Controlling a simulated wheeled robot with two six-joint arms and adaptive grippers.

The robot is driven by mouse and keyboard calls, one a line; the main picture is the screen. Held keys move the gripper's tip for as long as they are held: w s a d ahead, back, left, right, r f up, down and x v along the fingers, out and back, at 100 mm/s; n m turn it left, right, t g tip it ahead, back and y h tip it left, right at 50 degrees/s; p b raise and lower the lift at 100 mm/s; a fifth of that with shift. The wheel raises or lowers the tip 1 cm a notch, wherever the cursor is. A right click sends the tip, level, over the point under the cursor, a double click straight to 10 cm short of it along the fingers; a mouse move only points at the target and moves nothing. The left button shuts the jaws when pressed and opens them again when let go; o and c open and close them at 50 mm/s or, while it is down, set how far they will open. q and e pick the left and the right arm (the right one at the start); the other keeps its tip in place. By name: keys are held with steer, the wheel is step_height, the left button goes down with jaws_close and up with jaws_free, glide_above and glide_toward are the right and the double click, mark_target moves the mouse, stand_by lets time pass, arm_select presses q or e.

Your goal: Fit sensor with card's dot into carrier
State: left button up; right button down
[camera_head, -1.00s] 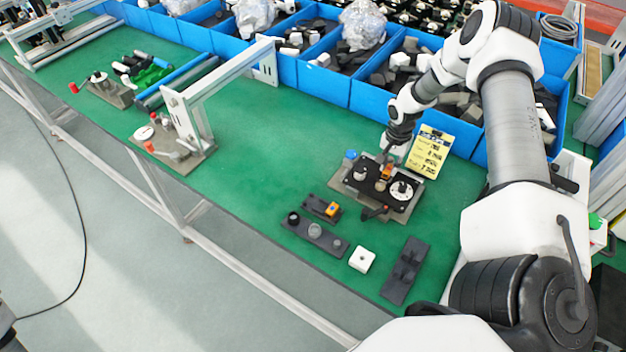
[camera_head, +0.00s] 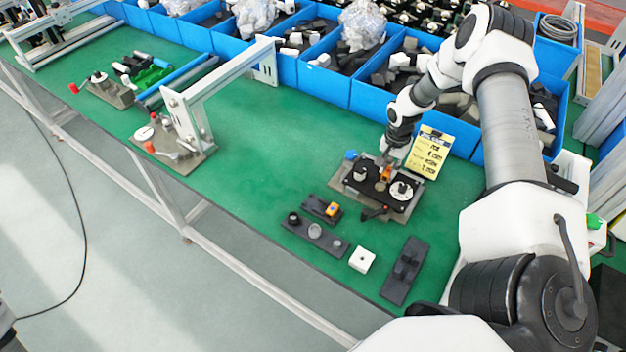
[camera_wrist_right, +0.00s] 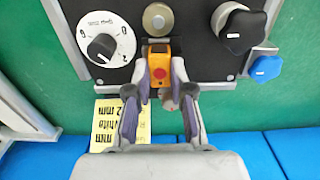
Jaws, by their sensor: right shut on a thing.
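My right gripper (camera_head: 385,165) reaches down over the far side of the fixture (camera_head: 345,170), a grey base with a black plate (camera_head: 372,189). In the right wrist view my gripper (camera_wrist_right: 161,76) is shut on an orange sensor (camera_wrist_right: 159,61) with a red dot. The sensor is at the plate's edge, by a round metal button; I cannot tell whether it is seated. A yellow card (camera_head: 429,152) with dark writing stands behind the fixture; its dot is not readable. Another orange-yellow sensor (camera_head: 332,209) sits in a small dark holder. My left gripper is not in view.
A dark strip with round parts (camera_head: 315,232), a white block (camera_head: 361,259) and a dark rack (camera_head: 405,270) lie nearer. Blue bins (camera_head: 325,80) line the back.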

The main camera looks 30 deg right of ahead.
mark_target(388, 171)
steer(key=c, duration=0.9)
jaws_free()
steer(key=shift+f, duration=0.1)
steer(key=shift+c, duration=0.2)
step_height(388, 171, up, 12)
